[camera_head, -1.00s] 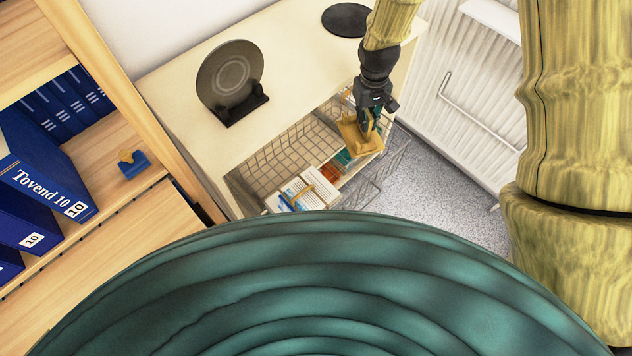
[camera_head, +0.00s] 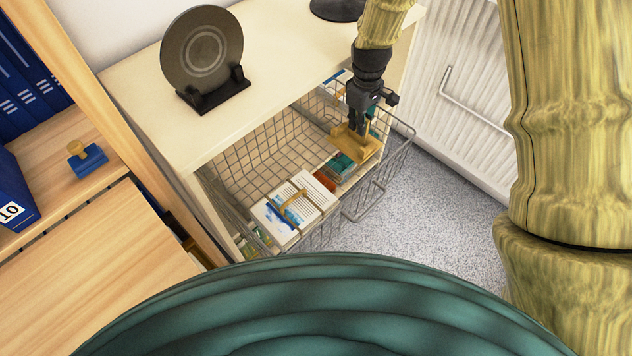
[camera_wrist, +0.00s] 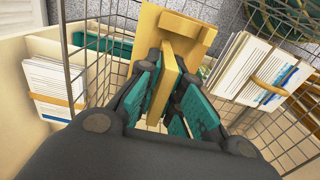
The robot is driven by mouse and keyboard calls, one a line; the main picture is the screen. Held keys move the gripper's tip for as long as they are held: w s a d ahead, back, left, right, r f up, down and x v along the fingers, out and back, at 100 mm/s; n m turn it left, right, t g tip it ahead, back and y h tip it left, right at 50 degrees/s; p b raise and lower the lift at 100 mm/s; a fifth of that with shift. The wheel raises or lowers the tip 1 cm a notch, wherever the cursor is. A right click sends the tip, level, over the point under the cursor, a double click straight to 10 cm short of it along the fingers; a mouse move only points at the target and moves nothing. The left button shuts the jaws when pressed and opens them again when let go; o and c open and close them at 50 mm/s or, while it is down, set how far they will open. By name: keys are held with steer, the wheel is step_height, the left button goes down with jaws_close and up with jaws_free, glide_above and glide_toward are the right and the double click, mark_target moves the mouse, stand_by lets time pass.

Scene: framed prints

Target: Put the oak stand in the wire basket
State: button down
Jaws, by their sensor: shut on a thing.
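The oak stand (camera_head: 362,147) is a light wooden piece with a flat plate and an upright part. My gripper (camera_head: 357,125) is shut on it and points down. In the wrist view the teal-padded fingers (camera_wrist: 167,95) close on the upright part of the oak stand (camera_wrist: 190,32). The wire basket (camera_head: 262,150) is pulled out of the cream cabinet. The stand shows over the right part of the basket's opening in the head view. I cannot tell whether it touches anything below.
Strapped paper bundles (camera_head: 296,208) lie in the basket's near part. A black stand holding a dark round plate (camera_head: 203,60) is on the cabinet top (camera_head: 150,115). A white radiator (camera_head: 455,80) stands to the right. A blue stamp-like item (camera_head: 88,160) sits on the wooden shelf.

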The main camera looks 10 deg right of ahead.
mark_target(357, 141)
steer(key=shift+f+b, duration=0.7)
steer(key=shift+f, duration=4.3)
steer(key=shift+f, duration=0.1)
steer(key=c, duration=1.5)
jaws_free()
steer(key=shift+c, duration=0.2)
step_height(357, 141, up, 12)
steer(key=shift+r+p, duration=0.1)
steer(key=shift+p, duration=0.8)
